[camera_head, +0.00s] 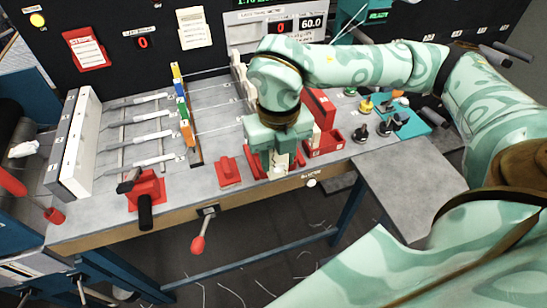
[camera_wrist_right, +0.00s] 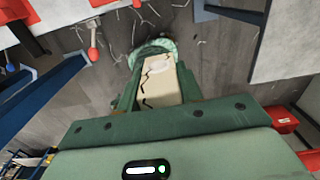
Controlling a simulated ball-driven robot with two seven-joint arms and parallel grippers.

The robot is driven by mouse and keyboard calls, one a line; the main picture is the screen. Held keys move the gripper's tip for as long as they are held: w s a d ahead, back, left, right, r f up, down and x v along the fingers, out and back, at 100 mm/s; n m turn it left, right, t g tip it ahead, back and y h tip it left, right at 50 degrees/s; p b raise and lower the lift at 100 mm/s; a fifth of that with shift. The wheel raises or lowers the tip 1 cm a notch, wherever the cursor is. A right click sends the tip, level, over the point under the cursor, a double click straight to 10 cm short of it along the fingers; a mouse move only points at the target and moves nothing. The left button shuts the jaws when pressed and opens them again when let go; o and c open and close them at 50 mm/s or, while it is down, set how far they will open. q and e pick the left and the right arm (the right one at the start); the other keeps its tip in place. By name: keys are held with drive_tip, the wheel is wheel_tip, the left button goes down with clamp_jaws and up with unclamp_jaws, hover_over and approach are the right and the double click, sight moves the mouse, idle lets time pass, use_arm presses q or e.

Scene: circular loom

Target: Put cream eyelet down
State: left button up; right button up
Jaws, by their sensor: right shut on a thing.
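My right gripper (camera_head: 273,170) reaches down over the front part of the grey loom table, between red fixtures. It is shut on the cream eyelet (camera_wrist_right: 158,82). In the right wrist view the eyelet is a cream piece with a dark jagged line, between the green fingers. In the head view only a small pale part (camera_head: 282,163) shows at the fingertips. I cannot tell whether it touches the table. My left gripper is not in view.
A red block (camera_head: 229,172) lies left of the gripper and a red tray (camera_head: 325,142) stands right of it. A teal mat (camera_head: 412,128) with several small pegged pieces lies farther right. The grey side shelf (camera_head: 405,185) is bare. White shuttles (camera_head: 150,137) lie at left.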

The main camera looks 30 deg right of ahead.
drive_tip(key=w+d+f, duration=0.2)
drive_tip(key=w+f, duration=0.1)
drive_tip(key=w+d+f, duration=0.2)
drive_tip(key=w+f, duration=0.1)
drive_tip(key=w, duration=0.1)
drive_tip(key=w+d+f+b, duration=0.1)
drive_tip(key=w+d+f, duration=0.1)
drive_tip(key=w+f, duration=0.1)
drive_tip(key=shift+w+d, duration=0.2)
drive_tip(key=shift+w, duration=0.4)
drive_tip(key=shift+w+d+f, duration=0.1)
drive_tip(key=shift+w+f, duration=0.1)
drive_tip(key=shift+f, duration=0.1)
drive_tip(key=shift+d+f+b, duration=0.1)
drive_tip(key=shift+f+b, duration=0.25)
drive_tip(key=shift+f, duration=1.25)
drive_tip(key=shift+f, duration=0.15)
drive_tip(key=o, duration=1.1)
wheel_tip(320, 180, up, 12)
drive_tip(key=shift+r+p, duration=0.2)
drive_tip(key=shift+p, duration=0.6)
